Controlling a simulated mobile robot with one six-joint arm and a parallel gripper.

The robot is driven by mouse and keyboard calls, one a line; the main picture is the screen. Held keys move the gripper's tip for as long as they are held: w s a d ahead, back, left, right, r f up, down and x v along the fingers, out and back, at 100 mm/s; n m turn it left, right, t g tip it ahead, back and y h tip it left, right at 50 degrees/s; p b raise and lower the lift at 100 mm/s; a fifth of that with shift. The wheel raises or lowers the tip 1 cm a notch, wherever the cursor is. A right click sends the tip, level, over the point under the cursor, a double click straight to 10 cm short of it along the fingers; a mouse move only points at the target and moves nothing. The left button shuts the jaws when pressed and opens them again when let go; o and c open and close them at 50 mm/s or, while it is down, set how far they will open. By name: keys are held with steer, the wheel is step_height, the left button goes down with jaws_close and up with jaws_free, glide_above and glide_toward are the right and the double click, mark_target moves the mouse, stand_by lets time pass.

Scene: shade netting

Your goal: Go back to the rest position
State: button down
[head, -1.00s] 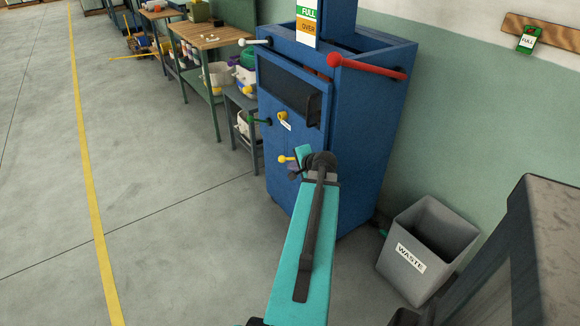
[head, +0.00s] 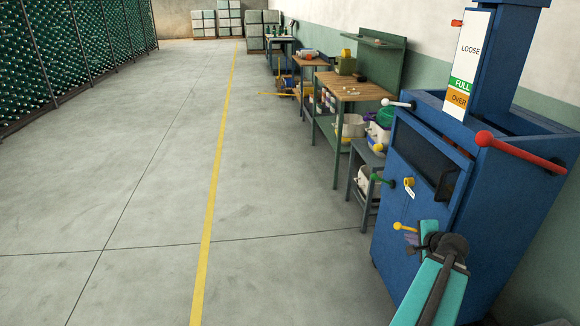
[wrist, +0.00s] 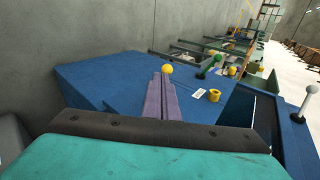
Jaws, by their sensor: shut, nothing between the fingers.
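My gripper (head: 409,238) is at the front of the blue machine (head: 424,165), low in the right part of the head view. Its purple fingers are together and empty, and they show in the wrist view (wrist: 160,97). A yellow knob (head: 398,226) is right by the fingertips; it also shows just past them in the wrist view (wrist: 167,69). I cannot tell if they touch. My teal arm link runs down out of the head view.
The machine also carries a red-knobbed lever (head: 485,139), a green knob (head: 376,178), a white knob (head: 386,102) and a yellow knob with a tag (head: 409,182). Workbenches (head: 350,88) line the wall behind. The floor left of the yellow line (head: 218,165) is clear.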

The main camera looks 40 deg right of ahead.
steer(key=w+a+f+n+y, duration=0.2)
steer(key=w+a+f, duration=0.3)
steer(key=w+a, duration=0.4)
steer(key=w+a+f+n+y, duration=0.2)
steer(key=w+a+f+y, duration=0.15)
steer(key=w+a, duration=0.6)
steer(key=w+a+f+n+g+y+p, duration=0.15)
steer(key=a+f, duration=0.25)
steer(key=a, duration=0.4)
steer(key=w+a+f+n+b, duration=0.1)
steer(key=a+f+n, duration=0.1)
steer(key=a+f, duration=0.35)
steer(key=w+a+f+n+g+y+p, duration=0.1)
steer(key=a+f, duration=0.2)
steer(key=a, duration=0.6)
steer(key=s+a+f+n+g+y, duration=0.1)
steer(key=s+a+f+n+g, duration=0.25)
steer(key=s+a+f, duration=0.45)
steer(key=s+a+f+n+g, duration=0.3)
steer(key=s+a+f+n, duration=0.15)
steer(key=a, duration=0.85)
steer(key=s+d+f+n+g+h+p, duration=0.1)
steer(key=s+f+n+g+h, duration=0.2)
steer(key=s, duration=1.2)
steer(key=n+g, duration=0.2)
steer(key=n, duration=0.3)
steer(key=shift+s+d+f, duration=0.15)
steer(key=shift+d, duration=0.1)
